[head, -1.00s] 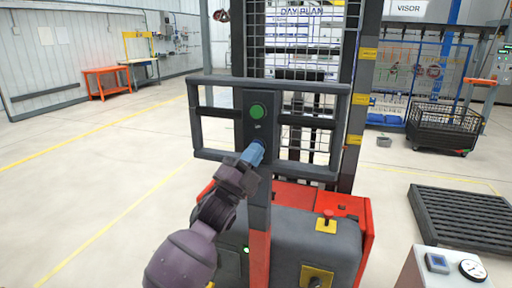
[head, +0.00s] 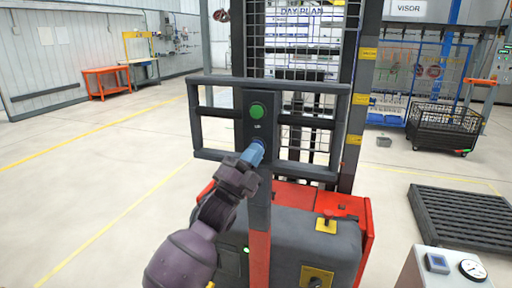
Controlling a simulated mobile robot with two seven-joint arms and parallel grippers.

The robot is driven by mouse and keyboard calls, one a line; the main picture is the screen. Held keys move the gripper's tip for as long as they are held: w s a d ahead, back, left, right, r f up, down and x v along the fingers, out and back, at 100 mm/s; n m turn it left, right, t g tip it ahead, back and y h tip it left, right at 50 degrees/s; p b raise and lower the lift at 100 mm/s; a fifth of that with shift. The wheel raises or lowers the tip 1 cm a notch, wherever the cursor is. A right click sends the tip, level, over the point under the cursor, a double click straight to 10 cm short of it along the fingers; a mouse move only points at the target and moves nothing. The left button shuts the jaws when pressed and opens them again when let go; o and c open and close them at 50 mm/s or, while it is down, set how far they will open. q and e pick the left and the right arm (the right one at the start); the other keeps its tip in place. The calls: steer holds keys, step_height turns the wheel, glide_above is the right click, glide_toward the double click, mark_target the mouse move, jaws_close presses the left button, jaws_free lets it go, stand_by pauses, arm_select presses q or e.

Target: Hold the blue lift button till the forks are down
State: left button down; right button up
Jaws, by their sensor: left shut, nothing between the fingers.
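The stacker truck's control panel (head: 257,95) stands upright in the middle of the head view, set in a dark guard frame. A round green button (head: 257,111) shows on it, with a small label below. My left gripper (head: 257,147) is shut and empty, its blue fingertips at the panel just below that label. The blue lift button is hidden behind or blends with the fingertips, so I cannot tell whether it is pressed. The forks are hidden behind the truck. My right gripper is not in view.
The red and grey truck body (head: 310,225) with a red knob (head: 328,214) lies below the panel. A black pallet (head: 465,215) and a wire crate (head: 443,127) are to the right. A gauge box (head: 445,270) stands front right. The floor to the left is clear.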

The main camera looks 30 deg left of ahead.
arm_select(q)
steer(key=shift+s, duration=0.1)
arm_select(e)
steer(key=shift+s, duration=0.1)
arm_select(q)
steer(key=shift+s+d+h, duration=0.2)
steer(key=shift+s+h, duration=0.1)
steer(key=shift+s, duration=0.35)
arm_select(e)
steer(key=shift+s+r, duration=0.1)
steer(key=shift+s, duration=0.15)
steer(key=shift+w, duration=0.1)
arm_select(q)
steer(key=s+p, duration=0.1)
steer(key=s, duration=0.1)
steer(key=s+d+p, duration=0.1)
steer(key=s, duration=0.2)
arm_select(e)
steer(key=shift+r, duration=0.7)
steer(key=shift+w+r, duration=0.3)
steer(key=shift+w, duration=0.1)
arm_select(q)
steer(key=shift+w, duration=0.1)
